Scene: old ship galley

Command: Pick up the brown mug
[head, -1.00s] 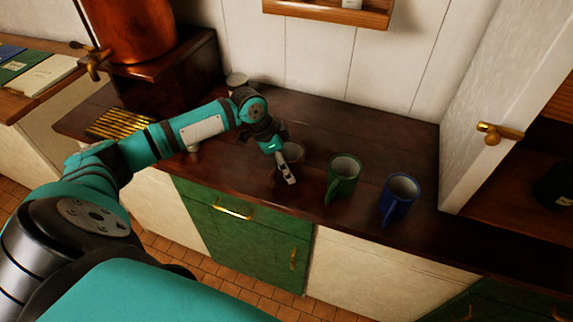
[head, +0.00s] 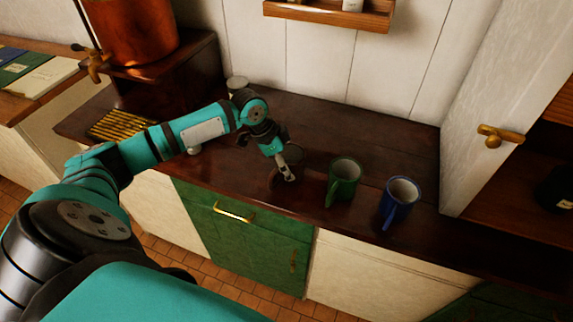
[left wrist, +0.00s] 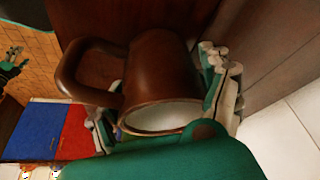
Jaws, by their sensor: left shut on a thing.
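The brown mug (left wrist: 160,65) lies between the two fingers of my left gripper in the left wrist view, with its handle to the left and its pale inside facing the camera. My left gripper (head: 287,172) is shut on it, one finger on each side of the body. In the head view the gripper and the dark counter make the mug hard to make out, and I cannot tell whether it is clear of the counter. My right gripper is not in view.
A green mug (head: 343,178) stands just right of my left gripper, with a blue mug (head: 398,200) farther right. The dark wooden counter (head: 360,130) is clear behind them. An open white door (head: 490,90) stands at the right. A copper urn (head: 130,30) is at the back left.

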